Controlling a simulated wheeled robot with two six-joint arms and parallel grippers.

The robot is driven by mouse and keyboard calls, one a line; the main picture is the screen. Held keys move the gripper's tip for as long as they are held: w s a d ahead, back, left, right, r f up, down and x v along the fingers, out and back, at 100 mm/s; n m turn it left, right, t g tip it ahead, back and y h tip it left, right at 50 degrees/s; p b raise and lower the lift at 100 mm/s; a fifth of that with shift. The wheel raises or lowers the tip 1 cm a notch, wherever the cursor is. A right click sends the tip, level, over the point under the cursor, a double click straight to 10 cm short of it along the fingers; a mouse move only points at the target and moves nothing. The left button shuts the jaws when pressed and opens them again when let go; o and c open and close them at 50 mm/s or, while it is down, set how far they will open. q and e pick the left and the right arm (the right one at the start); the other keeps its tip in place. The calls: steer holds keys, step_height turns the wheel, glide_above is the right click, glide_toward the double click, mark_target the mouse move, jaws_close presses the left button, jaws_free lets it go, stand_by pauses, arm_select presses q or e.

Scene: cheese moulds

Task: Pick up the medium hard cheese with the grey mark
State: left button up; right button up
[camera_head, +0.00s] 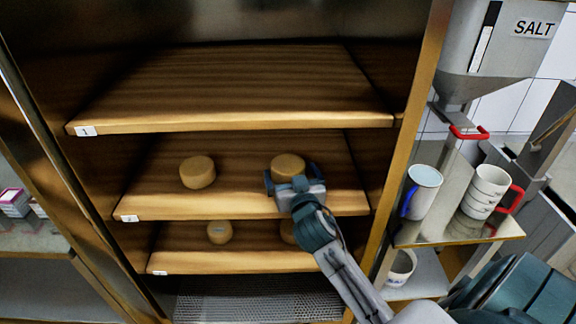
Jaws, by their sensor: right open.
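Two round tan cheeses stand on the middle shelf: a left cheese (197,172) and a right cheese (288,164). My right gripper (292,178) is open in front of the right cheese, its fingers at either side of the cheese's lower front. I cannot tell whether they touch it. No grey mark can be made out clearly on any cheese. My left gripper is not in view.
The top shelf (230,85) is empty, and its front edge runs above the middle shelf (160,205). A cabinet post (408,150) stands to the right.

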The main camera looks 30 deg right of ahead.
steer(key=shift+w+d, duration=0.25)
steer(key=shift+w, duration=0.3)
steer(key=shift+w+f, duration=0.15)
steer(key=shift+w, duration=0.05)
steer(key=c, duration=0.9)
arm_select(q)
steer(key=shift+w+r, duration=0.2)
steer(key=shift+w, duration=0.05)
arm_select(e)
steer(key=shift+o, duration=0.2)
steer(key=shift+r, duration=0.2)
